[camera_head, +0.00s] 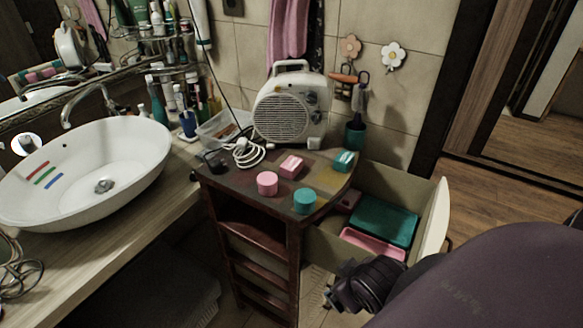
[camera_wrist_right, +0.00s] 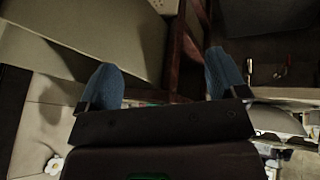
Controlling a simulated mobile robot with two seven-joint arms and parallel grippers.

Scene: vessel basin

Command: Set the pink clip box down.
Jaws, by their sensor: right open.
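A small pink box with squared sides (camera_head: 291,166) rests on the dark cabinet top (camera_head: 232,182); I cannot make out a clip on it. A round pink box (camera_head: 267,184), a round teal box (camera_head: 305,201) and a squared teal box (camera_head: 344,161) also sit there, apart from one another. My right gripper (camera_head: 362,286) is low in front of the drawer. In the right wrist view its blue fingertips (camera_wrist_right: 165,78) are wide apart, with nothing seen between them. My left gripper is out of view.
The open drawer (camera_head: 433,212) holds a teal tray (camera_head: 385,222) and a pink tray (camera_head: 372,243). A white heater (camera_head: 292,105) and a coiled cable (camera_head: 248,153) occupy the cabinet's back. A basin (camera_head: 85,170) stands left.

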